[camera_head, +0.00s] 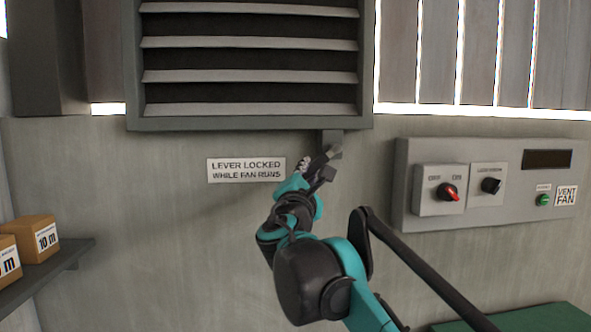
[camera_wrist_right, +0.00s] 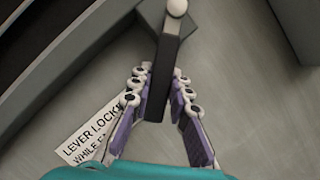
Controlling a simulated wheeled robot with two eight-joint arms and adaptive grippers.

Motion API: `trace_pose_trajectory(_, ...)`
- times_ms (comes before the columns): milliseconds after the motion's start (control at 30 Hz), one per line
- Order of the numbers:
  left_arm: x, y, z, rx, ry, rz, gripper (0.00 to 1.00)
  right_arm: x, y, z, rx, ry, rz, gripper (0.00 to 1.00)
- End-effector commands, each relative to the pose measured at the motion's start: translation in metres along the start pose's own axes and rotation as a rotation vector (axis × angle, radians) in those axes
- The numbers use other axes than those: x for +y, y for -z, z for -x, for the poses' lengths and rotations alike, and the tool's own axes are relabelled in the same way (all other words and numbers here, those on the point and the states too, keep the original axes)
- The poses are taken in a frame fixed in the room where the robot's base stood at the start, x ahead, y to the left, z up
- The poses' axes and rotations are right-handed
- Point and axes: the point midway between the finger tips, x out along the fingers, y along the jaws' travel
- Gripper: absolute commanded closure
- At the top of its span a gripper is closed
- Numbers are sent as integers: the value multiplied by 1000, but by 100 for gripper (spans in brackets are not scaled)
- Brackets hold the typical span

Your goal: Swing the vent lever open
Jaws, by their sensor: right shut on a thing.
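The vent (camera_head: 250,60) is a dark frame with several grey slats and dark gaps between them. The vent lever (camera_head: 331,153) hangs from a block (camera_head: 331,137) under its lower right edge. In the right wrist view the lever (camera_wrist_right: 161,80) is a dark bar with a pale round pivot at its top. My right gripper (camera_head: 318,168) is shut on the lever, with its purple-padded fingers (camera_wrist_right: 162,84) on both sides of the bar. In the head view the gripper hides part of the lever. My left gripper is not in view.
A sign reading "LEVER LOCKED WHILE FAN RUNS" (camera_head: 246,169) is left of the lever. A vent fan panel (camera_head: 405,190) on the right has a red knob (camera_head: 447,191), a black knob (camera_head: 491,185) and a green button (camera_head: 543,200). Boxes (camera_head: 38,238) sit on a left shelf (camera_head: 60,262).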

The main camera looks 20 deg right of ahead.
Motion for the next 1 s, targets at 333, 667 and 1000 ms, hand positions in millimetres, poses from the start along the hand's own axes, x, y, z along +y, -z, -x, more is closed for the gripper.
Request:
trace_pose_trajectory(333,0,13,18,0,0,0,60,26,-9,5,6,122,-298,100)
trace_pose_trajectory(667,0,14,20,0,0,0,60,41,-16,2,3,215,-519,100)
trace_pose_trajectory(1000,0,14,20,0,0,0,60,47,-21,0,2,260,-627,100)
